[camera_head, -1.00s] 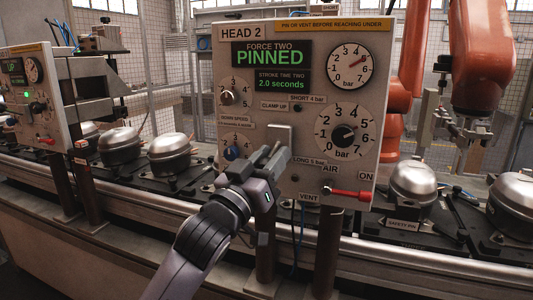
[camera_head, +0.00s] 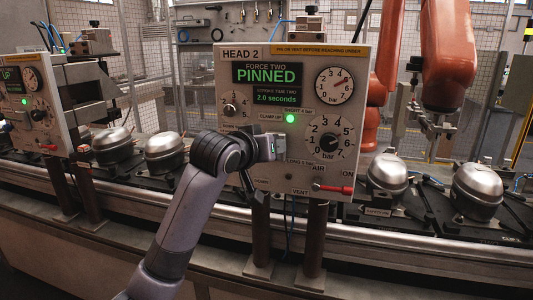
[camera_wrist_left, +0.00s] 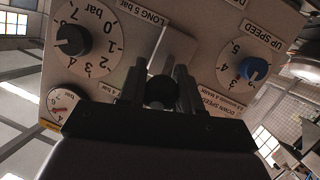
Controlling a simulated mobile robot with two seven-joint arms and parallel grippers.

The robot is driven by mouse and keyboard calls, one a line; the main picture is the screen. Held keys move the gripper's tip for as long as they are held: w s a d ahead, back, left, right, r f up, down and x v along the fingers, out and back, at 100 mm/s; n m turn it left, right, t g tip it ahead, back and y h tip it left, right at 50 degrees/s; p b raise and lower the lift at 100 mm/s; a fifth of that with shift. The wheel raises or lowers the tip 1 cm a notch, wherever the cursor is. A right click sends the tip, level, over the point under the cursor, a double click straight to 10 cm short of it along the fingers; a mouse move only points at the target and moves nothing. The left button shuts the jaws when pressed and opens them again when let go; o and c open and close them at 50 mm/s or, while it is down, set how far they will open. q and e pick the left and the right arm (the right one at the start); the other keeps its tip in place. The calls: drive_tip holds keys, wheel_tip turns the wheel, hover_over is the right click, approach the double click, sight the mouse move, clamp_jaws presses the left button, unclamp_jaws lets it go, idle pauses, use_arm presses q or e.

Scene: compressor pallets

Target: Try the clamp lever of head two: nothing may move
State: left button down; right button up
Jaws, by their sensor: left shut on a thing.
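The head 2 panel (camera_head: 222,75) stands upright in the middle of the head view. Its green display (camera_head: 267,75) reads "FORCE TWO PINNED" and 2.0 seconds. A lamp (camera_head: 290,118) beside the "CLAMP UP" label glows green. My left gripper (camera_head: 274,148) is at the panel's lower middle, below that label. The left wrist view shows my left gripper (camera_wrist_left: 160,76) shut on the dark, round-ended clamp lever (camera_wrist_left: 161,90), in front of a pale plate. The lever is hidden behind my wrist in the head view. My right gripper is not in view.
A red air lever (camera_head: 335,189) lies level at the panel's lower right. Pressure dials (camera_head: 329,138) are close to my gripper. Silver compressors (camera_head: 478,190) stand on pallets along the line. An orange robot arm (camera_head: 446,60) stands behind at right. A second panel (camera_head: 30,110) is at left.

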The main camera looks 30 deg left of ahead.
use_arm(q)
drive_tip(key=shift+w+r+g, duration=0.15)
drive_tip(key=shift+r+g, duration=0.35)
drive_tip(key=shift+g, duration=0.1)
drive_tip(key=c, duration=0.8)
unclamp_jaws()
drive_tip(key=shift+b+v, duration=0.5)
drive_tip(key=shift+v, duration=3.05)
drive_tip(key=shift+a, duration=0.1)
